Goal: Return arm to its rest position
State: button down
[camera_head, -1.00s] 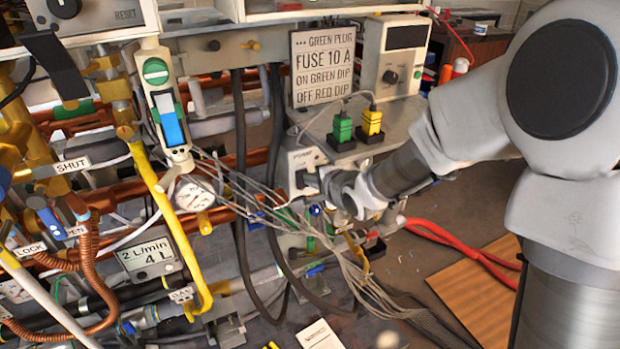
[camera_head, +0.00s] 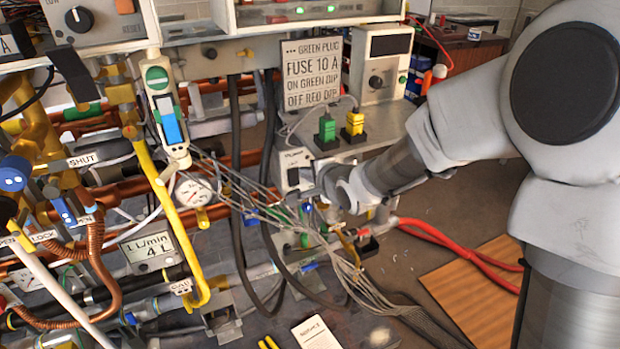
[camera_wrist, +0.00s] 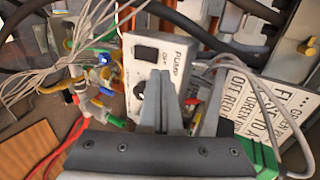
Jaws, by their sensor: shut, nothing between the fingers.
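My gripper (camera_wrist: 167,95) is shut and empty in the wrist view. Its fingers overlap the front of the white pump box (camera_wrist: 150,62), partly covering the black knob (camera_wrist: 138,90); I cannot tell whether they touch it. The black switch (camera_wrist: 146,53) on the box is in plain view. In the head view my gripper (camera_head: 318,182) is small and close to the pump box (camera_head: 290,160), at the end of my outstretched arm, which comes in from the right. The fingertips are hard to make out there.
A green plug (camera_head: 327,128) and a yellow plug (camera_head: 354,122) stand by the fuse sign (camera_head: 312,75). Loose grey wires (camera_head: 345,270) hang below my gripper. Pipes and a yellow lever (camera_head: 165,200) crowd the left. Floor shows at right, with red hoses (camera_head: 440,238).

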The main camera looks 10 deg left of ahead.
jog(key=shift+s+d+f, duration=0.1)
jog(key=shift+f, duration=0.15)
jog(key=s+d+r+n+h, duration=0.2)
jog(key=s+d+r+h, duration=0.15)
jog(key=d, duration=0.55)
jog(key=s+d+r+n+h, duration=0.3)
jog(key=s+d+r, duration=0.1)
jog(key=d, duration=0.4)
jog(key=s+d+r+n+g, duration=0.1)
jog(key=s+d+n, duration=0.15)
jog(key=s, duration=0.35)
jog(key=s+d+n+g+h, duration=0.1)
jog(key=s+d+g, duration=0.1)
jog(key=s+d, duration=0.35)
jog(key=s+d+r+n+g, duration=0.1)
jog(key=s+d+n, duration=0.1)
jog(key=s, duration=0.6)
notch_tip(320, 180, up, 14)
jog(key=s+p, duration=0.1)
jog(key=p, duration=1.3)
jog(key=shift+d+r+p, duration=0.15)
jog(key=shift+r+p, duration=0.05)
jog(key=shift+p, duration=0.15)
jog(key=shift+s, duration=0.1)
